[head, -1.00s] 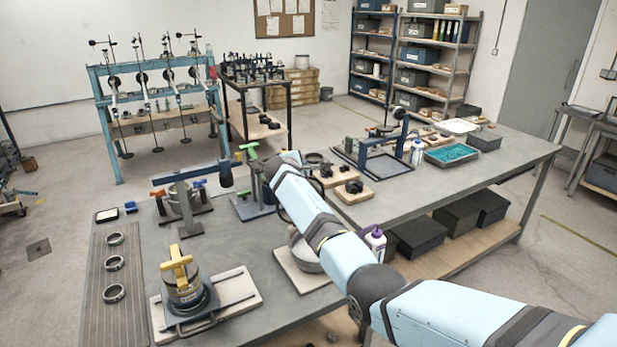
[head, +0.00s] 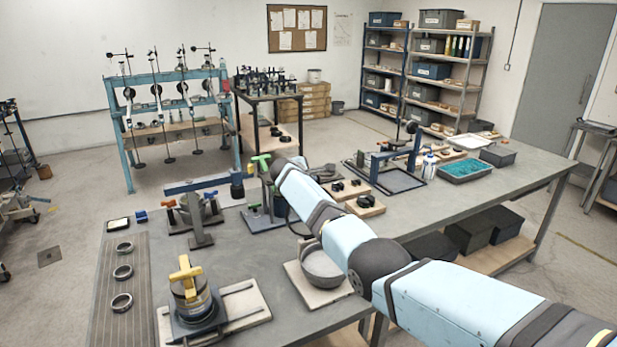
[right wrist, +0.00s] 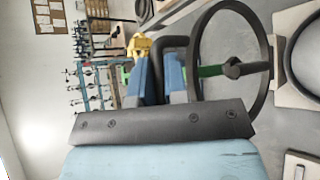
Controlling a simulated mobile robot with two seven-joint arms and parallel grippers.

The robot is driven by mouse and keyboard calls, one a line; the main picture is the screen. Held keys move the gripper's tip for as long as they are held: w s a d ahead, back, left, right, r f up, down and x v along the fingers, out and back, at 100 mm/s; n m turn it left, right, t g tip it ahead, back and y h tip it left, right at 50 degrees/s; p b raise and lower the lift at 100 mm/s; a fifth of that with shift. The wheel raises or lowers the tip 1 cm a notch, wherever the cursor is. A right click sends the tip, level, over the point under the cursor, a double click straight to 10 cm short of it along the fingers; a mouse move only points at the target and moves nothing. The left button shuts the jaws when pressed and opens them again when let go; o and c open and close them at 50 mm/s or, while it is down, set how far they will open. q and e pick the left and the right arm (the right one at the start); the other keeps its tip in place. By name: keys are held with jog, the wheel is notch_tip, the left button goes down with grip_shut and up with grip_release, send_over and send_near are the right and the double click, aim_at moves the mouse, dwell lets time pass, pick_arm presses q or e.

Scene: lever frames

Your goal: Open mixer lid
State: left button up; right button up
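No mixer or lid is plainly recognisable. A grey round pan (head: 325,268) sits on a pale board, partly hidden by my right arm. A stand with a green T-shaped handle (head: 260,160) is beside the arm's far end. In the right wrist view, my right gripper (right wrist: 164,62) has two blue fingers on either side of a black bent bar (right wrist: 178,42). I cannot tell whether they press on it. A large black ring (right wrist: 268,60) with a green bar (right wrist: 212,71) is close to the right of the fingers. My left gripper is not in view.
A yellow-handled pot (head: 186,280) on a board and several metal rings (head: 123,272) are at the front left of the bench (head: 235,258). A blue-framed stand (head: 395,160) and a teal-filled tray (head: 465,171) are further right.

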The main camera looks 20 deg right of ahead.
jog(key=o, duration=0.4)
jog(key=shift+d+f, duration=0.35)
jog(key=shift+f, duration=0.05)
jog(key=shift+a+r, duration=0.15)
jog(key=shift+s+a, duration=0.1)
jog(key=shift+a, duration=0.05)
jog(key=v, duration=1.3)
jog(key=shift+s+r+b, duration=0.1)
jog(key=shift+r+b, duration=0.2)
jog(key=shift+f, duration=0.1)
